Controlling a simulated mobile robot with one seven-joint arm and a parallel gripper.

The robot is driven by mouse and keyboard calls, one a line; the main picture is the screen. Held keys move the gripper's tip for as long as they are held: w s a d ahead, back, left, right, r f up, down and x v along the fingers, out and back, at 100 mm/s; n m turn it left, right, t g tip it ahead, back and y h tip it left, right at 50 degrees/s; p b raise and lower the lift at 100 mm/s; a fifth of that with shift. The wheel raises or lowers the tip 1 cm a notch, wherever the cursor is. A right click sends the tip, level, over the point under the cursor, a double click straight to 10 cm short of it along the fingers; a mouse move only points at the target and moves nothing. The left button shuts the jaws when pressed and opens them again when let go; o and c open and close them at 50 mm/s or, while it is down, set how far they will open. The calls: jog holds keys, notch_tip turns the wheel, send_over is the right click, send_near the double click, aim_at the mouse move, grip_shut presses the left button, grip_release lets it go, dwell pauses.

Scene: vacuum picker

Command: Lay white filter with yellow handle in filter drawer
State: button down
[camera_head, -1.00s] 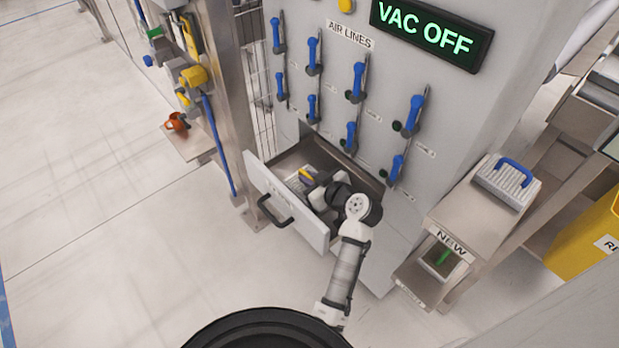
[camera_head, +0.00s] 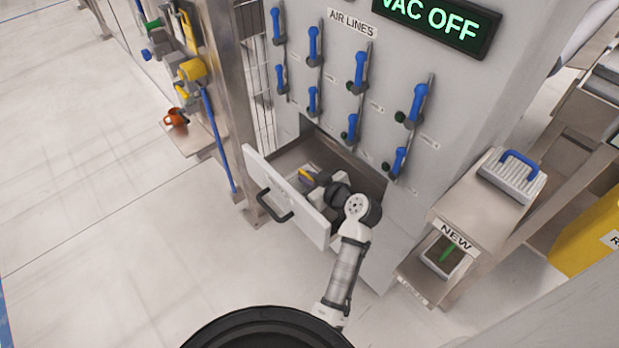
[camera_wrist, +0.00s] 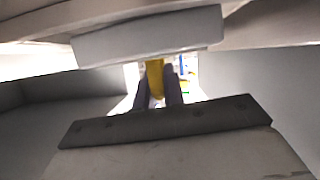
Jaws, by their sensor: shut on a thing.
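The filter drawer (camera_head: 283,190) is pulled out of the grey cabinet, with its white front panel and black handle facing outward. My gripper (camera_head: 313,180) reaches down inside it. The yellow handle (camera_head: 306,174) shows at the fingertips. In the wrist view my gripper (camera_wrist: 158,92) has both dark fingers closed around the yellow handle (camera_wrist: 155,75). The pale filter body (camera_wrist: 150,40) spans the view just beyond the fingertips. In the head view the filter body is mostly hidden by the drawer front and my gripper. I cannot tell whether it touches the drawer floor.
Blue valve levers (camera_head: 360,70) line the cabinet above the drawer, under a VAC OFF display (camera_head: 437,25). At right, a blue-handled filter (camera_head: 513,178) lies on a stand, above a NEW bin (camera_head: 443,256) holding a green-handled one. An orange mug (camera_head: 176,117) sits at left.

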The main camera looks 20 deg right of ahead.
jog(key=shift+d+f, duration=0.1)
jog(key=shift+f, duration=0.1)
jog(key=c, duration=1.4)
grip_release()
jog(key=shift+s, duration=0.1)
